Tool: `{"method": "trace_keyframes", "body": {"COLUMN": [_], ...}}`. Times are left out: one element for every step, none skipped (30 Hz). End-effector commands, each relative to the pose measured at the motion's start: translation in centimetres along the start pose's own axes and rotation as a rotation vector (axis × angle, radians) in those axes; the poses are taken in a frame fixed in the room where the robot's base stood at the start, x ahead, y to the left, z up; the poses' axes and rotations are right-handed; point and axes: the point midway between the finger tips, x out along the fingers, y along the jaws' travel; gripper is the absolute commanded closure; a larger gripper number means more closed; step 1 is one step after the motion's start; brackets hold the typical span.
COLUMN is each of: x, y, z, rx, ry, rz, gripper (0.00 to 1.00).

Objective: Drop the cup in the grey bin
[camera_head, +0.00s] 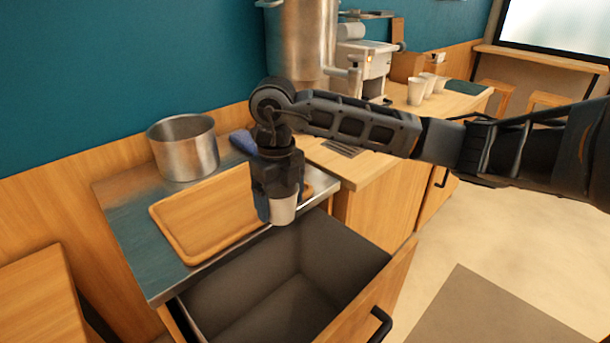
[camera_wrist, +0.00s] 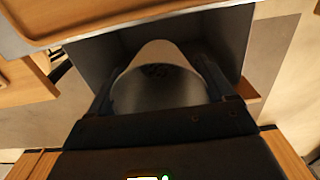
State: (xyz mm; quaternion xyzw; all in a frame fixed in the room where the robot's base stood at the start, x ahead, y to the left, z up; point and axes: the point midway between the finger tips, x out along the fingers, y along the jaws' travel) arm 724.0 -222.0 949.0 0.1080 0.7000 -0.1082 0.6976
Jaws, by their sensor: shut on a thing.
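A white cup (camera_head: 283,210) is held in my gripper (camera_head: 276,205), near the counter's front edge and by the open drawer in the head view. In the wrist view the cup (camera_wrist: 160,82) sits between the two fingers of my gripper (camera_wrist: 160,90), its wide mouth facing the camera. Dark bits show inside it. The grey bin (camera_head: 240,285) is the grey-lined open drawer below the counter. In the wrist view the bin's grey wall (camera_wrist: 92,62) shows behind the cup. The bin's visible floor is bare.
A wooden tray (camera_head: 190,232) lies on the metal counter (camera_head: 125,205), with a steel pot (camera_head: 184,148) behind it. The drawer's wooden front with a black handle (camera_head: 380,325) sticks out. White cups (camera_head: 417,90) and a machine stand farther back right.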

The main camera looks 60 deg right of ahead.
Motion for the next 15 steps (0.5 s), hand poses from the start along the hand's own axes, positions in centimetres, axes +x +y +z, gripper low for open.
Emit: {"method": "trace_keyframes", "body": {"x": [-0.1,0.0,0.0,0.1,0.2,0.3,0.5,0.6,0.9,1.1,1.4,1.7,2.0,2.4,2.8], "y": [0.7,0.9,1.1,1.2,1.3,1.3,1.4,1.3,1.3,1.3,1.3,1.3,1.3,1.3,1.3], "z": [-0.1,-0.1,-0.1,-0.1,-0.1,-0.1,-0.1,-0.1,-0.1,-0.1,-0.1,-0.1,-0.1,-0.1,-0.1], "rx": [-0.014,-0.019,-0.024,-0.026,-0.028,-0.03,-0.03,-0.03,-0.029,-0.029,-0.029,-0.029,-0.029,-0.029,-0.029], "ry": [-0.001,-0.002,-0.003,-0.003,-0.003,-0.003,-0.003,-0.003,-0.003,-0.002,-0.002,-0.002,-0.003,-0.003,-0.003], "rz": [0.004,0.003,0.003,0.002,0.001,0.001,0.001,0.001,0.001,0.001,0.001,0.002,0.002,0.002,0.002], "gripper": [0.51,0.51,0.51,0.51,0.51,0.51,0.51,0.51,0.5,0.5,0.5,0.5,0.5,0.5,0.5]}}
